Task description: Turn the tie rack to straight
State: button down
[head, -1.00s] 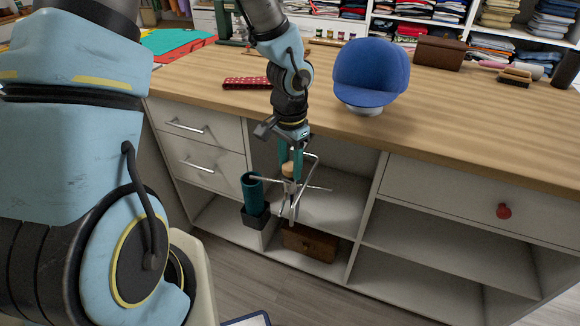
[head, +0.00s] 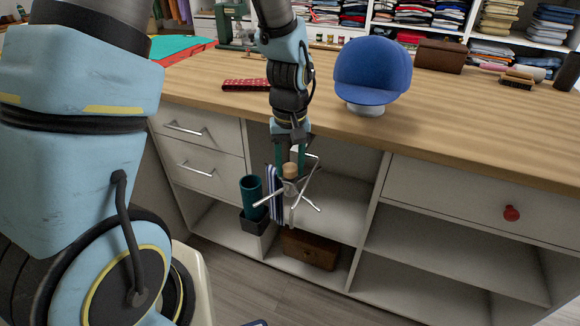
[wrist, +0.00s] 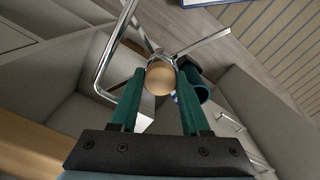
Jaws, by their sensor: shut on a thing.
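The tie rack (head: 303,203) has chrome arms spreading from a hub with a round wooden knob (head: 291,170) on top. It stands in front of the open cubby below the counter. A blue-and-white striped tie (head: 275,193) hangs at its left side. My gripper (head: 291,166) points down from above and is shut on the knob. In the wrist view the green fingers (wrist: 160,90) sit on both sides of the knob (wrist: 160,77). One bent chrome arm (wrist: 112,55) reaches left and others spread behind the knob.
A teal cylinder (head: 251,188) in a dark holder (head: 254,221) is close left of the rack. A brown wooden box (head: 309,248) lies in the cubby below. A blue cap (head: 371,72) on a stand sits on the counter (head: 440,115) above. The right cubbies are empty.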

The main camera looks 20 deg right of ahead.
jog(key=shift+n, duration=1.1)
jog(key=shift+c, duration=1.9)
grip_release()
